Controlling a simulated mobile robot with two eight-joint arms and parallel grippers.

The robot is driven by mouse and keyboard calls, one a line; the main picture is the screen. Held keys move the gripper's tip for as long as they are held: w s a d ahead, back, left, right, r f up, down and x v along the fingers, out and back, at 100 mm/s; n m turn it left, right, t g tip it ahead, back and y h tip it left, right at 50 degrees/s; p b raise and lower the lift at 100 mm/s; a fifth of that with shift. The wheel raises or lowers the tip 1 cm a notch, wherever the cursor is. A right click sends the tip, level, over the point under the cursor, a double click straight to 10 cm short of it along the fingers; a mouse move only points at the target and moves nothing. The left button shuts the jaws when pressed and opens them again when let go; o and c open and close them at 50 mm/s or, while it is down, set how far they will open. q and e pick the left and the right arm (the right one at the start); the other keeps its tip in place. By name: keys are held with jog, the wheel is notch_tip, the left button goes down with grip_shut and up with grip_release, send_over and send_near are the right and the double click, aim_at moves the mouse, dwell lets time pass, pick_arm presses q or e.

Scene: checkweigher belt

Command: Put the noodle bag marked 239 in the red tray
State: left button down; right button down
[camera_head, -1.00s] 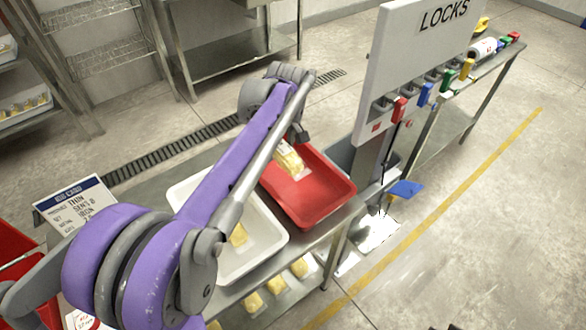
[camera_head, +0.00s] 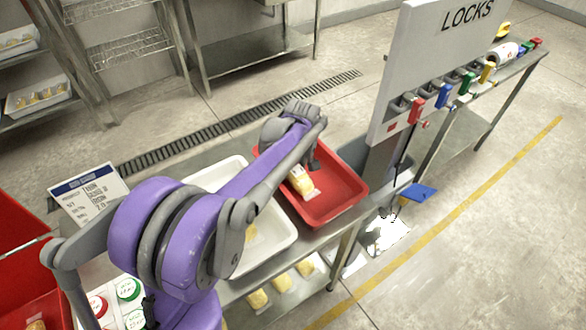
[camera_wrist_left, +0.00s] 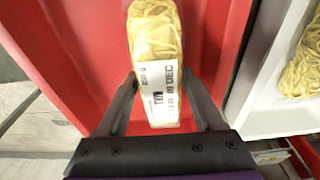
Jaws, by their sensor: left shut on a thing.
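A yellow noodle bag (camera_head: 301,181) with a white label is over the left part of the red tray (camera_head: 340,203). In the left wrist view the bag (camera_wrist_left: 156,32) lies between the fingers of my left gripper (camera_wrist_left: 160,82), which is shut on it. The label shows "DEC" and small print; I cannot read 239 on it. Red tray surface (camera_wrist_left: 75,45) fills the background there. I cannot tell whether the bag touches the tray floor. In the head view my left wrist hides part of the gripper and the tray's far left corner. My right gripper is not in view.
A white tray (camera_head: 277,240) with yellow noodle bags stands left of the red tray, partly behind my arm. Several bags lie on the lower shelf (camera_head: 283,282). The LOCKS board (camera_head: 432,60) stands close to the right. A printed card (camera_head: 88,193) is at the left.

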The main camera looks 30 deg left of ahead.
aim_at(297, 170)
pick_arm(q)
jog(key=shift+f, duration=0.1)
jog(key=shift+c, duration=1.5)
grip_release()
notch_tip(297, 170, up, 12)
jog(key=d+p, duration=0.1)
jog(key=shift+s+d, duration=0.35)
